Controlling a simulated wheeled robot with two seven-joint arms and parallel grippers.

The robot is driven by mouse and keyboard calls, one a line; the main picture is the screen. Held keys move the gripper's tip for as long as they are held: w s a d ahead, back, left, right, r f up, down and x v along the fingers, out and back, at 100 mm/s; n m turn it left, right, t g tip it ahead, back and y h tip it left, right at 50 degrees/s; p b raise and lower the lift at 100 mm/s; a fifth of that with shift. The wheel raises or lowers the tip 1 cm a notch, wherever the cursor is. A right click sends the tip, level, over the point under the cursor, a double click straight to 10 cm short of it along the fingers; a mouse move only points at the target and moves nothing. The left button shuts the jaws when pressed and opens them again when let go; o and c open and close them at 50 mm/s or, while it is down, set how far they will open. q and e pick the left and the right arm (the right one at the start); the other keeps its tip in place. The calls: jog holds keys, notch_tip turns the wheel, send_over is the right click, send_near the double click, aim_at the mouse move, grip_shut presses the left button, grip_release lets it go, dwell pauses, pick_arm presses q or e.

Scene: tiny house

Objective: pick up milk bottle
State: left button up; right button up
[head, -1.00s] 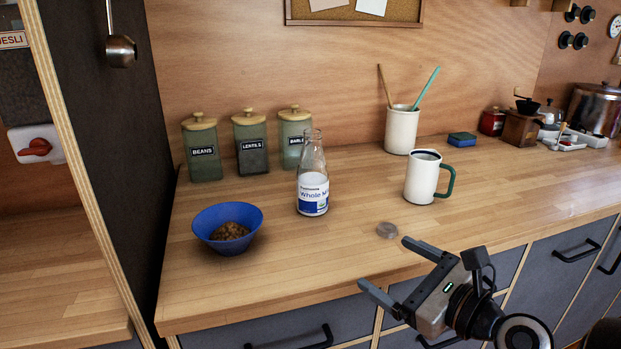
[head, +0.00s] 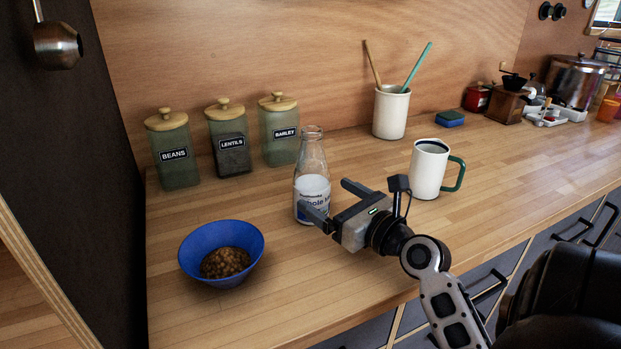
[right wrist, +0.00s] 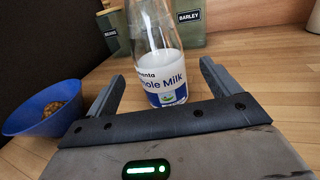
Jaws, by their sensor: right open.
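The milk bottle (head: 312,180) is clear glass with a white and blue label and stands upright on the wooden counter. My right gripper (head: 335,202) is open, just in front and to the right of the bottle, its fingers pointing at it. In the right wrist view the bottle (right wrist: 160,60) stands between and just beyond the two open fingers (right wrist: 158,88). In the head view the near finger hides part of the label. I cannot tell whether a finger touches the glass. My left gripper is not in view.
A blue bowl (head: 193,252) of brown food stands left of the gripper. Green jars labelled beans (head: 178,170), lentils (head: 230,150) and barley (head: 279,145) stand behind. A white mug (head: 428,172) with a green handle stands to the right. The front counter (head: 300,290) is clear.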

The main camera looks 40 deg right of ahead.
aim_at(307, 178)
jog(key=w, duration=0.7)
jog(key=shift+w+r+p, duration=0.15)
jog(key=shift+r+p, duration=0.1)
jog(key=shift+p, duration=0.05)
jog(key=c, duration=1.1)
jog(key=shift+d+r, duration=0.1)
jog(key=c, duration=0.5)
jog(key=shift+o, duration=0.2)
jog(key=shift+r, duration=0.1)
